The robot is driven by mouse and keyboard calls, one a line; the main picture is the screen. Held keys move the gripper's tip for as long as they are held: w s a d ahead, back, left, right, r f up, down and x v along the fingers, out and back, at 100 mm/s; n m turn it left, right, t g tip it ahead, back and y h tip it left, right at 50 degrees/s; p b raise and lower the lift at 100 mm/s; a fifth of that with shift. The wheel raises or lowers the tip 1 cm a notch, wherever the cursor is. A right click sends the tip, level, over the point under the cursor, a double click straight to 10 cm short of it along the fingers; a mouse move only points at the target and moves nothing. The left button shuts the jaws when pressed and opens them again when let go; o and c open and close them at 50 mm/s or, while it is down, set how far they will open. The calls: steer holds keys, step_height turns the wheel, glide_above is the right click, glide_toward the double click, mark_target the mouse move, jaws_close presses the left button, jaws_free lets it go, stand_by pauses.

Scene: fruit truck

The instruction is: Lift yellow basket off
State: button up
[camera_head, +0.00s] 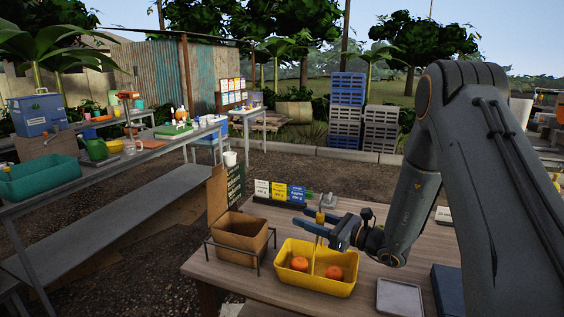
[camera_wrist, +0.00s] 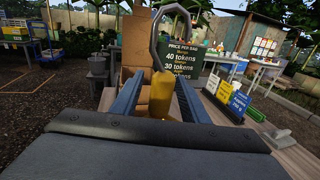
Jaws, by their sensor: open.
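The yellow basket (camera_head: 296,283) stands on the wooden table, with an orange fruit (camera_head: 299,264) and another orange fruit (camera_head: 334,272) inside. A slim yellow upright part (camera_head: 319,229) rises above its middle. In the wrist view a yellow piece (camera_wrist: 160,97) with a curved metal hook (camera_wrist: 154,38) at its top shows between my fingers. I cannot tell whether it is joined to the basket. My gripper (camera_head: 301,218) is open above the basket, its fingers on either side of this piece. The basket is out of sight in the wrist view.
A brown box in a dark frame (camera_head: 240,236) stands left of the basket, before a price board (camera_head: 235,184). Coloured price cards (camera_head: 279,191) stand behind. A grey tray (camera_head: 399,297) and a dark blue box (camera_head: 447,291) are at the right.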

steer(key=shift+c, duration=0.2)
jaws_close()
steer(key=shift+s, duration=0.15)
